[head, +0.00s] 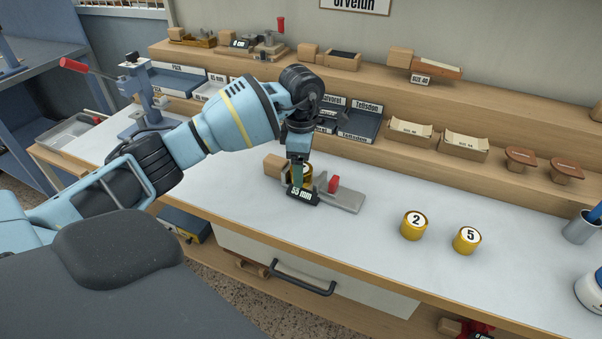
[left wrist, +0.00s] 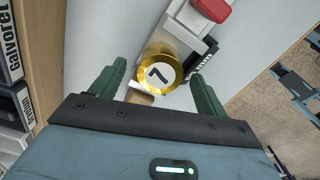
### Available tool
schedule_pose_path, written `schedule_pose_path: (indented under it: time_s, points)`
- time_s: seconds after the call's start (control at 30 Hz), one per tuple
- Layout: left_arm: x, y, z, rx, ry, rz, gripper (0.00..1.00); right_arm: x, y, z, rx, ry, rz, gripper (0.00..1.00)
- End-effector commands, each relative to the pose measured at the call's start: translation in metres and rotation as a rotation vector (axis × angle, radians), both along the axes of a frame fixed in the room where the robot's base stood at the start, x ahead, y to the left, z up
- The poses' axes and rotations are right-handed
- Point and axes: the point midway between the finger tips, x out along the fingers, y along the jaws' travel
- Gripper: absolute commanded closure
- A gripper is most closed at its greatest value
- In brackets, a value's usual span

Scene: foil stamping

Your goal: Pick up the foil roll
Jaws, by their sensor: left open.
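A gold foil roll marked 7 (left wrist: 160,74) sits on the metal tool with the "55 mm" label (head: 303,196). My left gripper (left wrist: 158,85) is open, and its two green fingers stand on either side of the roll, apart from it. In the head view my left gripper (head: 298,180) is over the tool and hides most of the roll. Two more gold rolls, marked 2 (head: 414,225) and 5 (head: 467,240), stand upright on the bench to the right. My right gripper is not in view.
The white bench top (head: 375,258) is clear around the two loose rolls. The tool has a red part (head: 333,184) and a wooden handle (head: 273,167). Wooden shelves (head: 385,153) with labelled boxes run along the back. A cup (head: 581,228) stands at the far right.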

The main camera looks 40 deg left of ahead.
Motion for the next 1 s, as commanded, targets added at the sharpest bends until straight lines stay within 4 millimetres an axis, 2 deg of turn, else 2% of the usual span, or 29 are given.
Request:
schedule_pose_path:
  time_s: [0.27,0.67,1.0]
  points:
    - [0.0002,-0.0001,-0.0018,0.000,-0.001,-0.001,0.26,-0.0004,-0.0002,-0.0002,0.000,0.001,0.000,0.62]
    - [0.0003,-0.0001,-0.0014,0.000,-0.001,-0.001,0.78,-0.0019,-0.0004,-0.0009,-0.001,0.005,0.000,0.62]
    - [0.0005,-0.0001,0.0041,0.000,-0.002,-0.001,0.79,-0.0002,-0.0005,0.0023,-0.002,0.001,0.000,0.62]
